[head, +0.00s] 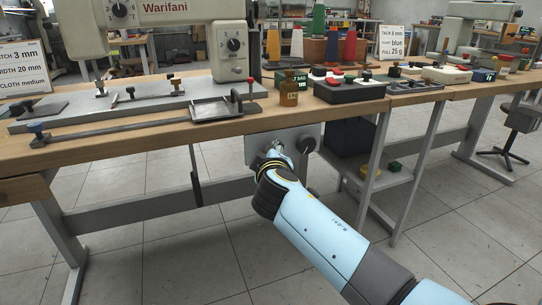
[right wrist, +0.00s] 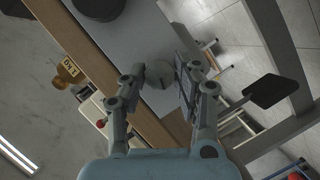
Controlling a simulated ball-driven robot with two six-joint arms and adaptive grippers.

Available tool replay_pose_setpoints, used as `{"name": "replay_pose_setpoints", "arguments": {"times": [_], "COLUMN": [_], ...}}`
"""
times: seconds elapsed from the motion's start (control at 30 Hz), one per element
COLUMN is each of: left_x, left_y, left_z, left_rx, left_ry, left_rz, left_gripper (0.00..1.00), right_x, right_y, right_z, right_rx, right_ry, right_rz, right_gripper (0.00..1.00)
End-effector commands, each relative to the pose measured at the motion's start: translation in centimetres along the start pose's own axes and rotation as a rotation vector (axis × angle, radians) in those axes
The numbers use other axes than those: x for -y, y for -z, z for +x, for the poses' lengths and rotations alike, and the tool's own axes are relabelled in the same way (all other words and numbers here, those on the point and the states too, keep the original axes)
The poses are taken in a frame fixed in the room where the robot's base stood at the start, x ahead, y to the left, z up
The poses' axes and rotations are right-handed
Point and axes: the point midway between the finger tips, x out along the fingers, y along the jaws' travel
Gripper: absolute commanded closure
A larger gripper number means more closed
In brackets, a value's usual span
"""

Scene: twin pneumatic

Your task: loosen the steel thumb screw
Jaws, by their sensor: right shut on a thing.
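The steel thumb screw (right wrist: 160,73) shows in the right wrist view as a pale grey rounded piece between my fingertips, in front of a grey plate. My right gripper (right wrist: 163,80) is shut on it, one finger on each side. In the head view my right gripper (head: 274,149) is at the grey plate (head: 258,143) below the table's front edge; its fingers largely hide the screw there. My left gripper is not in view.
A dark round knob (head: 305,144) sits on the plate to the right of the gripper; it also shows in the right wrist view (right wrist: 98,7). The floor in front is clear.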

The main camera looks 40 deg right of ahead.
Motion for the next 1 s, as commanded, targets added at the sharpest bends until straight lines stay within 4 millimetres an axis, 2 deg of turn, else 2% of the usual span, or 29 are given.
{"name": "replay_pose_setpoints", "arguments": {"times": [0.17,0.2,0.37,0.67,1.0], "left_x": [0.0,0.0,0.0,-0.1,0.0], "left_y": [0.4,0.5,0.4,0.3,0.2], "left_z": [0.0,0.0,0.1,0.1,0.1], "left_rx": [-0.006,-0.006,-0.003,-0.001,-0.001], "left_ry": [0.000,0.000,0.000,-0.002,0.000], "left_rz": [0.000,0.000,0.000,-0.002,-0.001], "left_gripper": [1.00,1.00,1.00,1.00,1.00], "right_x": [0.1,0.1,0.1,0.1,0.2], "right_y": [-0.1,-0.1,-0.1,0.0,-0.1], "right_z": [0.0,0.0,0.0,-0.3,-5.8], "right_rx": [0.001,0.001,0.001,0.000,0.002], "right_ry": [0.002,0.003,0.002,0.002,0.004], "right_rz": [0.001,0.001,0.001,0.002,0.005], "right_gripper": [1.00,0.67,0.47,0.47,0.47]}}
